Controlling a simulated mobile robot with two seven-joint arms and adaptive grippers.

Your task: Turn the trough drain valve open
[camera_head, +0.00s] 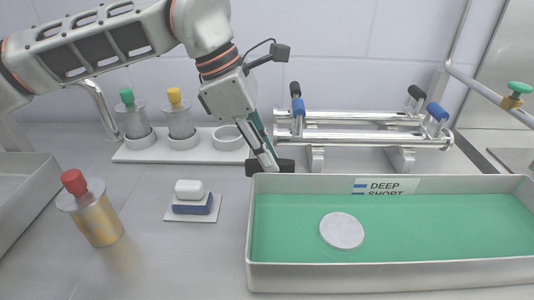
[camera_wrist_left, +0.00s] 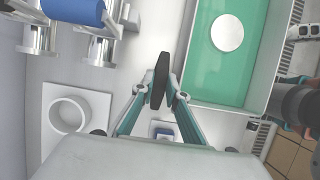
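The trough (camera_head: 390,274) is a long pale bin with a green inside, at the right of the head view. It also shows in the left wrist view (camera_wrist_left: 190,60). A black bar handle (camera_head: 287,166), seemingly the drain valve's, sits by the trough's back left corner. In the left wrist view the bar (camera_wrist_left: 161,70) stands out beside the trough wall. My left gripper (camera_head: 268,164) reaches down to it, its fingers close together on the bar's two sides. The valve body is hidden. My right gripper is not recognisable in either view.
A white disc (camera_head: 342,230) lies in the trough. Metal tubes with blue and black handles (camera_head: 350,137) lie behind it. A rack (camera_head: 150,155) holds green- and yellow-topped bottles. A red-topped jar (camera_head: 97,216) and a small pad with blocks (camera_head: 192,206) stand left.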

